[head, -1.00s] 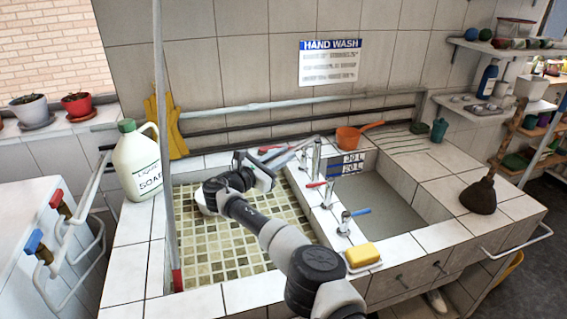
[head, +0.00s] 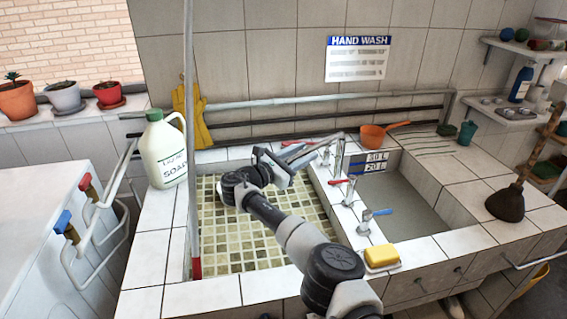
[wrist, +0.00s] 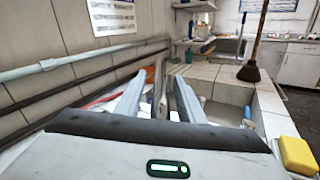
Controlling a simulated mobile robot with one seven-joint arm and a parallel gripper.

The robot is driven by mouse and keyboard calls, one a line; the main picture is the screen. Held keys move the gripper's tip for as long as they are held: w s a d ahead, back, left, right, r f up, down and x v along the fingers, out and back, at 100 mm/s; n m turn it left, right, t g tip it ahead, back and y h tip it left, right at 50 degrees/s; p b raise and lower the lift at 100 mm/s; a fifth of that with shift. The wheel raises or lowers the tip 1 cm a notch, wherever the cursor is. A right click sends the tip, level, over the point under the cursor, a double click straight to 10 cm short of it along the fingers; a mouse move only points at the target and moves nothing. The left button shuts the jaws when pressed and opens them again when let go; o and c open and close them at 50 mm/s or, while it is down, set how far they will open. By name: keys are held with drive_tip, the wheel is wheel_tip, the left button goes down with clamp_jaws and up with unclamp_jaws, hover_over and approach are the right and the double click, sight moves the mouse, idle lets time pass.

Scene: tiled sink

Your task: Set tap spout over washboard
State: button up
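The metal tap column (head: 339,157) stands on the tiled divider between two basins. A thin metal spout seems to run from its top to the left, toward my gripper; my gripper partly hides it. My gripper (head: 300,156) is over the green-tiled left basin, just left of the column. In the wrist view my gripper (wrist: 160,82) has its fingers apart, with a grey upright metal part, likely the tap, showing between or beyond them. I cannot tell whether they touch it. A ridged patch (head: 418,144) on the counter behind the right basin may be the washboard.
Red-handled (head: 342,182) and blue-handled (head: 376,213) valves stand on the divider. A yellow sponge (head: 382,256) lies at the front, an orange pan (head: 373,137) at the back. A soap jug (head: 164,150) and vertical pole (head: 190,120) are left. The grey right basin (head: 400,200) is empty.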

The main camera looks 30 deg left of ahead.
drive_tip(key=v, duration=1.6)
drive_tip(key=shift+s, duration=0.3)
